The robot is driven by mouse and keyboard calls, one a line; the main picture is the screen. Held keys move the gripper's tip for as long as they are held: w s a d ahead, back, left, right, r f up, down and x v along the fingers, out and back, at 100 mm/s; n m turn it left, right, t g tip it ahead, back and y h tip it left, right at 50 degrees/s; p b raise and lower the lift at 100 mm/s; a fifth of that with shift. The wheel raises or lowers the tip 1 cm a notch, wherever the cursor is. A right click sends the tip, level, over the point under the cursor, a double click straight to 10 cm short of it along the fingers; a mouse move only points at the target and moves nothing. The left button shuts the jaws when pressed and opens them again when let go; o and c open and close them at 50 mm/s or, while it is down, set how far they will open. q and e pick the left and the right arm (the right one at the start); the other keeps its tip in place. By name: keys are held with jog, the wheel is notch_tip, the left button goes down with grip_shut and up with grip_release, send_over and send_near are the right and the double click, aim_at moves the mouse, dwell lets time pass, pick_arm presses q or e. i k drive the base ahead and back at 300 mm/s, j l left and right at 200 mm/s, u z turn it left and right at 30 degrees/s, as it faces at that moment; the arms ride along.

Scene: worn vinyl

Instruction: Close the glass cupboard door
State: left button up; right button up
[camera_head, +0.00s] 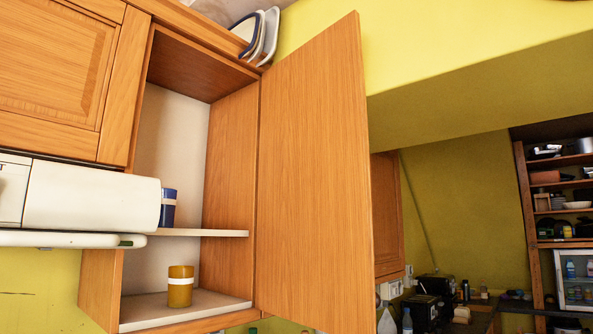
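The cupboard (232,150) has a plain wooden door (315,180) standing wide open, hinged on its right side and swung out toward me. No glass pane shows in this door. Inside, a blue cup with a pale band (168,207) stands on the middle shelf (205,233), partly hidden on its left. A mustard-yellow jar with a pale band (180,290) stands on the bottom shelf (150,312). Neither of my grippers shows in the head view, and nothing is seen touching the door.
A white unit (90,197) sits below the shut left cupboard (55,65) and overlaps the opening's left edge. Plates (270,35) stand on top of the cupboard. Right of the door are a yellow sloping wall (470,75), dark appliances (430,300) and a shelf unit (523,215).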

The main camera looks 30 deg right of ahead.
aim_at(315, 258)
jog(key=i+l+u, duration=0.2)
jog(key=l, duration=0.8)
jog(key=i+l+u, duration=0.25)
jog(key=l, duration=0.8)
jog(key=l+u, duration=0.2)
jog(key=l, duration=0.85)
